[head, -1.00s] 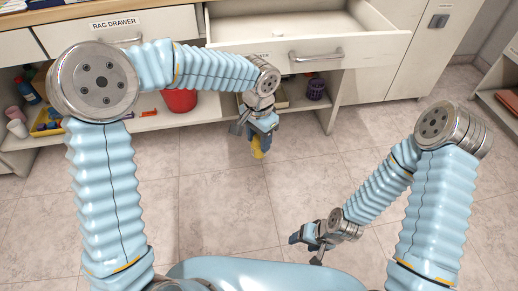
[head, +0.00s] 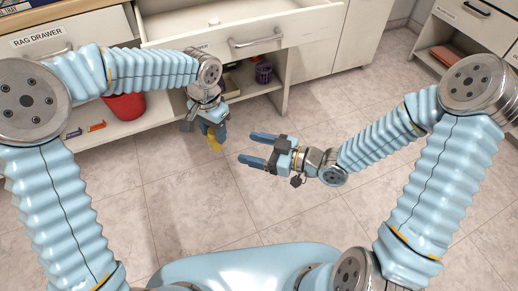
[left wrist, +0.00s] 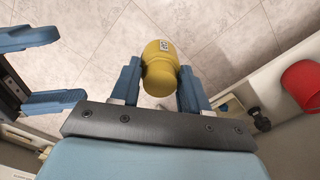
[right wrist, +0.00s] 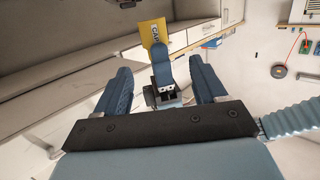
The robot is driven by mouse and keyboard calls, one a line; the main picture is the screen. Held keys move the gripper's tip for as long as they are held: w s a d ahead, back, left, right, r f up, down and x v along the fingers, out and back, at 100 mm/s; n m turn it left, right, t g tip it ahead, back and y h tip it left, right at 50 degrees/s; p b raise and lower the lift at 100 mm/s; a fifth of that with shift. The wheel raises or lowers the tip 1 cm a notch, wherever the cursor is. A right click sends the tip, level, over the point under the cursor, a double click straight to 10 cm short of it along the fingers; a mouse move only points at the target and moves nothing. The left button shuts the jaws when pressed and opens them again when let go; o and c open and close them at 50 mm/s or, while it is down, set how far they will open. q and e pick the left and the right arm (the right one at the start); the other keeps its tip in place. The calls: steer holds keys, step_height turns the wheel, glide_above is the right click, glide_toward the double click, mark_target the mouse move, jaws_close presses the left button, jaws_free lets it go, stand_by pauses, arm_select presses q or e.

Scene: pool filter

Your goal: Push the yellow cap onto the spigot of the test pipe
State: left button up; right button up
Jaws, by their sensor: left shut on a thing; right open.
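The yellow cap (head: 214,143) is held in my left gripper (head: 213,130), above the floor in front of the open drawer. In the left wrist view the cap (left wrist: 160,66) sits between the two blue fingers and carries a small printed label. My right gripper (head: 252,149) is open and empty, with its fingers pointing left toward the cap, a short gap away. The right wrist view shows the cap (right wrist: 153,37) ahead, beyond my open right fingers. I cannot make out the test pipe or its spigot in any view.
An open white drawer (head: 255,43) stands behind my left gripper, with a closed rag drawer (head: 40,50) to its left. A red bucket (head: 124,106) and a purple container (head: 263,72) stand on the low shelf. The tiled floor (head: 200,215) is clear.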

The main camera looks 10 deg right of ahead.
mark_target(215, 138)
steer(key=x, duration=1)
steer(key=shift+w+a+f, duration=0.15)
steer(key=shift+a+f, duration=0.05)
steer(key=shift+a, duration=0.15)
arm_select(q)
steer(key=shift+w, duration=0.1)
arm_select(e)
steer(key=c, duration=1)
arm_select(q)
steer(key=o, duration=0.8)
arm_select(e)
steer(key=shift+a, duration=0.1)
arm_select(q)
steer(key=o, duration=0.5)
steer(key=shift+c, duration=0.2)
arm_select(e)
steer(key=shift+c, duration=0.5)
